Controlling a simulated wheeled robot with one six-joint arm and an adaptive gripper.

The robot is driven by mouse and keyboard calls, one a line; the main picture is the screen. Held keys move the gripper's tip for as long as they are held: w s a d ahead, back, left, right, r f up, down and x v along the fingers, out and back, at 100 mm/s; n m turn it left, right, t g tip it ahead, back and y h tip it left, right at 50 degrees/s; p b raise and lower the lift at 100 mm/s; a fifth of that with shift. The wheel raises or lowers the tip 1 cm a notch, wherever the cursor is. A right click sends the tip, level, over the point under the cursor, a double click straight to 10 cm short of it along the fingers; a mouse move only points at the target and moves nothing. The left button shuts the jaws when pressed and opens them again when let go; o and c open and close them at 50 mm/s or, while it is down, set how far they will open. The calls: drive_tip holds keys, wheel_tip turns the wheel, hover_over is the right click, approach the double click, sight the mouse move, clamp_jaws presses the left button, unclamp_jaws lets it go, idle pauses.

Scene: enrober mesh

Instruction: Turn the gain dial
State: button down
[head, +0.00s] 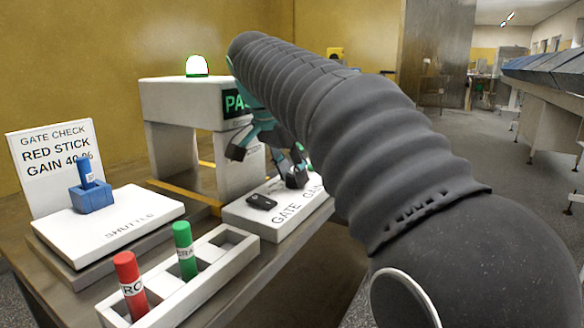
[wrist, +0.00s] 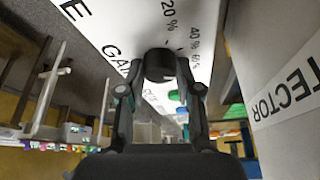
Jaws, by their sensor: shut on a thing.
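The gain dial (wrist: 159,64) is a dark round knob on a white panel, between my fingertips in the wrist view. Percent marks, among them 20 % and 40 %, are printed beside it. My gripper (wrist: 160,80) is shut on the dial. In the head view my gripper (head: 297,172) reaches down onto the white gate gain box (head: 275,222), and it mostly hides the dial. Which mark the dial points at is hard to tell. A sign (head: 52,152) reads GATE CHECK, RED STICK, GAIN 40 %.
A small black piece (head: 262,201) lies on the box. A white rack (head: 215,278) holds a red stick (head: 130,285) and a green stick (head: 184,250). A blue stick (head: 86,172) stands in a blue block on the shutter plate (head: 140,215). The detector (head: 180,98) has a lit green lamp (head: 197,66).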

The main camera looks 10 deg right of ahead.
idle(0.3)
drive_tip(key=c, duration=0.8)
unclamp_jaws()
drive_tip(key=v, duration=1.2)
drive_tip(key=shift+a+f, duration=0.1)
